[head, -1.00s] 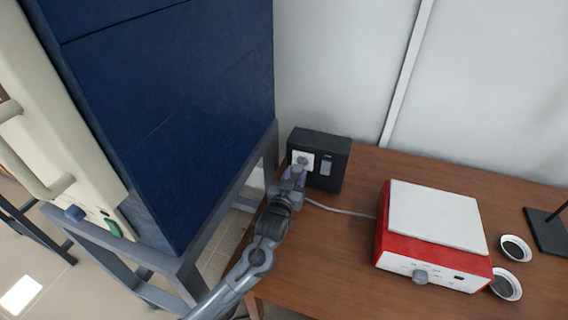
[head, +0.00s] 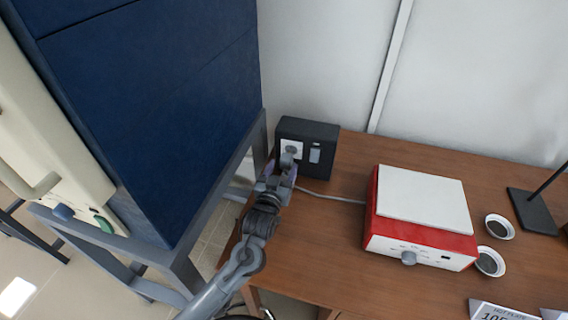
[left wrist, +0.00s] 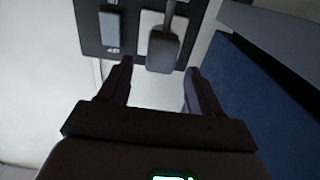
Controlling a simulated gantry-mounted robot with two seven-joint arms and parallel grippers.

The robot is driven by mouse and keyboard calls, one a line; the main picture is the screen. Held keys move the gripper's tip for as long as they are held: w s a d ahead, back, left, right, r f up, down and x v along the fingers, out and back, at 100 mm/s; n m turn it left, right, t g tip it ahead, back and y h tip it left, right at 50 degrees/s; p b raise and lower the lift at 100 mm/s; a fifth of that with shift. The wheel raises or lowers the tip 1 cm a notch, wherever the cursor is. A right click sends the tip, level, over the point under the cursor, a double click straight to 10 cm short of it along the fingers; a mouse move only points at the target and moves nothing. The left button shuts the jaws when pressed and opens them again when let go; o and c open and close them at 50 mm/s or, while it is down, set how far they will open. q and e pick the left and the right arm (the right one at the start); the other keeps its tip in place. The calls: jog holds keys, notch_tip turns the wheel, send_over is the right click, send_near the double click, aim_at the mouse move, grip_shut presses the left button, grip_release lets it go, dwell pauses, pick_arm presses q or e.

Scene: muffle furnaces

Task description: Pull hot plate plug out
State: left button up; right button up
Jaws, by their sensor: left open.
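The grey plug (head: 290,151) sits against the white socket plate (head: 297,145) on the front of a black socket box (head: 322,131). In the left wrist view the plug (left wrist: 164,50) stands at the plate, just beyond and between my spread fingertips, apart from both. My left gripper (head: 281,172) is open and empty, a little in front of the plug; its fingers also show in the left wrist view (left wrist: 160,82). The red hot plate (head: 418,246) with a white top stands to the right. Its grey cord (head: 335,196) runs left behind the gripper. My right gripper is not in view.
A blue furnace (head: 150,110) on a grey stand (head: 195,235) is close to the left of my arm. Small dishes (head: 499,227) and a black stand base (head: 532,211) lie right of the hot plate. The brown table (head: 300,262) is clear in front of the box.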

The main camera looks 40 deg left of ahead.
pick_arm(q)
jog(key=p+v, duration=0.1)
jog(key=v, duration=0.7)
jog(key=shift+p, duration=0.3)
jog(key=shift+s, duration=0.1)
